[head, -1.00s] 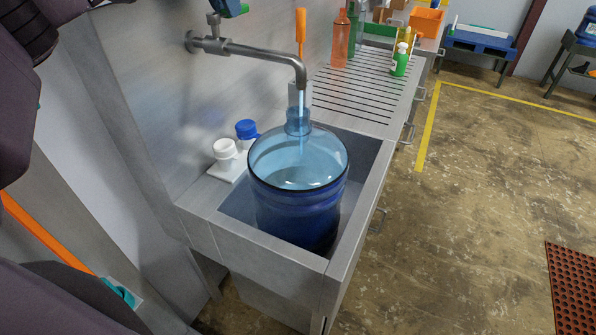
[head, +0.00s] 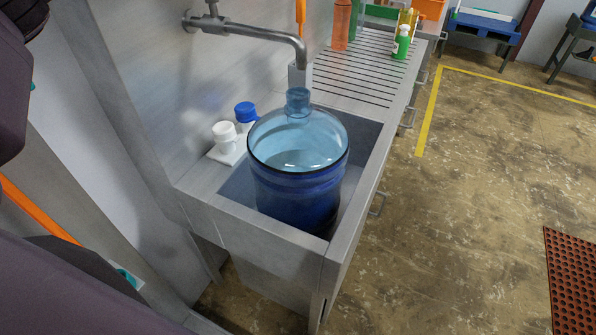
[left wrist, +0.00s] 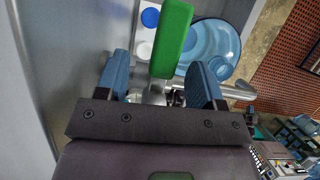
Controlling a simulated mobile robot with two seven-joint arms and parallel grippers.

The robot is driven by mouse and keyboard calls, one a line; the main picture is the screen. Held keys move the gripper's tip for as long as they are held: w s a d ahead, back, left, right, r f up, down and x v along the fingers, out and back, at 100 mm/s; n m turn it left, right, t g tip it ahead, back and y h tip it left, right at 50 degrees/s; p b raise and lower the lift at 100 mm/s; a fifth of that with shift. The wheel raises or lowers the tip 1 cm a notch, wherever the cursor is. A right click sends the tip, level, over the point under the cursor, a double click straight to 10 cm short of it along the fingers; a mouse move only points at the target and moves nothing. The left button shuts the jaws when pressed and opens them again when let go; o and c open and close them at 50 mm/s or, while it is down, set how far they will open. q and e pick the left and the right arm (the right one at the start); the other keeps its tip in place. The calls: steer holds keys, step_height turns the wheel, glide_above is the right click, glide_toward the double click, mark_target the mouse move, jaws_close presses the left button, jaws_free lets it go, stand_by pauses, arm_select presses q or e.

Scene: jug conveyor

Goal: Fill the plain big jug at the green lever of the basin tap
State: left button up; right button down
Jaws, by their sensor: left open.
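The plain big jug (head: 297,185), clear blue, stands upright in the steel basin (head: 228,226). Its neck is under the spout end of the basin tap (head: 255,49); no stream shows between them now. The jug looks darker blue below its shoulder; I cannot read the water level surely. In the left wrist view, the green lever (left wrist: 172,38) lies ahead of and between the blue fingers of my left gripper (left wrist: 160,60), which is open. The jug also shows there (left wrist: 212,42), beyond the lever. The lever is out of the head view. My right gripper is not in view.
A white cap (head: 225,132) and a blue cap (head: 245,112) sit on the left basin ledge. The ribbed drainboard (head: 355,75) behind holds several bottles, including a green one (head: 402,42). The floor to the right is open, with a red mat (head: 570,275).

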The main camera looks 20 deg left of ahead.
arm_select(q)
steer(key=b+v, duration=0.1)
steer(key=v, duration=0.9)
steer(key=shift+s+f, duration=0.1)
steer(key=shift+f, duration=0.05)
